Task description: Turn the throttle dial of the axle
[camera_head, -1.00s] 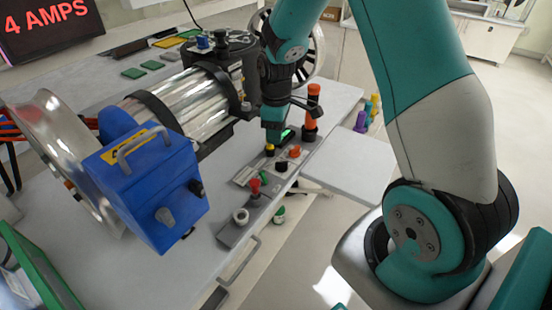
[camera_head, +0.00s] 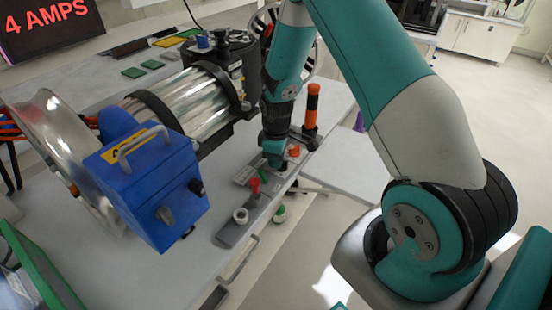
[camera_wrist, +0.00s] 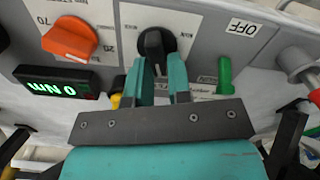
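A control panel on the bench carries the dials. In the wrist view a black dial (camera_wrist: 153,42) with a raised grip bar sits at the top middle. My gripper (camera_wrist: 157,62) has its two teal fingers apart, one on each side of the bar. I cannot tell whether they touch it. An orange dial (camera_wrist: 69,40) with a printed scale is to the left; it also shows in the head view (camera_head: 294,151). In the head view my gripper (camera_head: 274,160) points down at the panel and hides the black dial. No throttle label is readable.
A display (camera_wrist: 57,83) reads 0 Nm. A green knob (camera_wrist: 224,75) stands right of the black dial. The blue box (camera_head: 150,185) on the axle is left; an orange-black post (camera_head: 312,110) stands behind.

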